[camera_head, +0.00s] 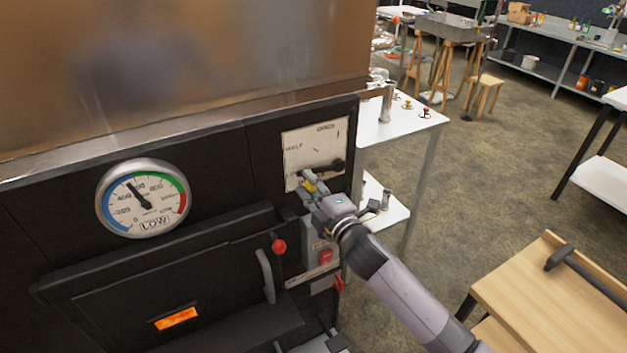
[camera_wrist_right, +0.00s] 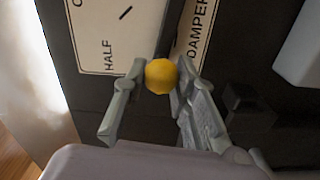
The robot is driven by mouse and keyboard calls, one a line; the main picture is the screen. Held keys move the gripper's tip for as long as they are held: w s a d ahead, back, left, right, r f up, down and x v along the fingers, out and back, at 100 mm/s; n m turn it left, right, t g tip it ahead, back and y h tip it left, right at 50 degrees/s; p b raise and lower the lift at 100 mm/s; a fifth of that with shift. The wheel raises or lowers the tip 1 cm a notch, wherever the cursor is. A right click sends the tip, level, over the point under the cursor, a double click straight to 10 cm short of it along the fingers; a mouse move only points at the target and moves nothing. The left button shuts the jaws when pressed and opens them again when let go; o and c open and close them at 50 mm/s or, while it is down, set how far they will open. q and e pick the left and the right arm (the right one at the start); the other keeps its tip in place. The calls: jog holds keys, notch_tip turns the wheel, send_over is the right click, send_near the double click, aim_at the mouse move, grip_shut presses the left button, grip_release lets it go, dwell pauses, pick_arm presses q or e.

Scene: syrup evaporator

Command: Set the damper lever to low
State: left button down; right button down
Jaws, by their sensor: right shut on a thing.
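The damper plate (camera_head: 302,139) is a white panel on the black evaporator front, with HALF printed at its left and a word at its top that is hard to read. In the right wrist view the plate (camera_wrist_right: 92,38) shows HALF and DAMPER. The dark damper lever (camera_head: 325,170) lies across its lower part, from a dark pivot at the right down to a yellow knob (camera_head: 310,186) at the left. My right gripper (camera_head: 309,187) is shut on this knob; the wrist view shows the knob (camera_wrist_right: 160,76) between the two fingers. My left gripper is not in view.
A round gauge (camera_head: 145,199) marked LOW is on the front at left. Below are a door with a handle (camera_head: 266,276) and red ball (camera_head: 279,246). A white side table (camera_head: 400,128) stands just right of the evaporator. A wooden-topped table (camera_head: 545,300) is at lower right.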

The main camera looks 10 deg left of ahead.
jog(key=shift+d+f+n+b, duration=0.1)
jog(key=shift+f+n+b, duration=0.2)
jog(key=shift+f+n, duration=0.5)
jog(key=shift+w, duration=0.1)
jog(key=c, duration=1.5)
grip_release()
jog(key=shift+o, duration=1.1)
jog(key=v, duration=1.2)
